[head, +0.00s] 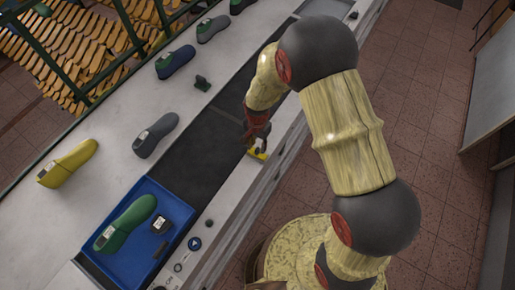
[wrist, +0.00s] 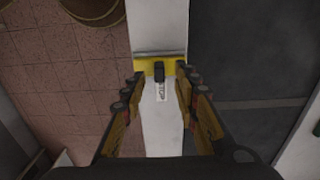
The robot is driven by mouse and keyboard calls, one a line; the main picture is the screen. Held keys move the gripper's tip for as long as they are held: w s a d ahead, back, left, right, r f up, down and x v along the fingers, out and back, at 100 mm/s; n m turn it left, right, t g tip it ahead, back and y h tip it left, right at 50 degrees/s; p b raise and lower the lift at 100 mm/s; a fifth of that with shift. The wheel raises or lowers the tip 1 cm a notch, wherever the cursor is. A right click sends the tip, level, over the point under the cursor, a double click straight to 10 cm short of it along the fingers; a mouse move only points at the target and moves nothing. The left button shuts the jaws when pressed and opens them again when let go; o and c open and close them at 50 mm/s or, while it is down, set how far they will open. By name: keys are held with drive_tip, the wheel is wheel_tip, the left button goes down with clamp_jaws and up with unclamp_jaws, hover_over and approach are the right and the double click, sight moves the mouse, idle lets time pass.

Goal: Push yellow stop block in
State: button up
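The yellow stop block (head: 259,155) sits on the light rail beside the dark conveyor belt. In the wrist view the yellow block (wrist: 172,65) lies across the pale rail, with a black knob (wrist: 159,73) at its middle and a label reading STOP (wrist: 162,91) on the near side. My gripper (head: 253,140) is just above the block in the head view. In the wrist view my gripper (wrist: 160,76) is open, its fingers apart on either side of the knob. Nothing is held. I cannot tell whether a fingertip touches the block.
A blue tray (head: 98,262) with a green shoe last (head: 128,221) and a dark small device is on the belt (head: 205,150). Grey (head: 156,136) and yellow (head: 70,164) lasts stand on the left ledge. A blue arrow button (head: 195,243) is on the rail's near end.

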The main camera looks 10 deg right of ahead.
sight(257, 149)
drive_tip(key=shift+f, duration=1.65)
drive_tip(key=shift+c, duration=0.6)
clamp_jaws()
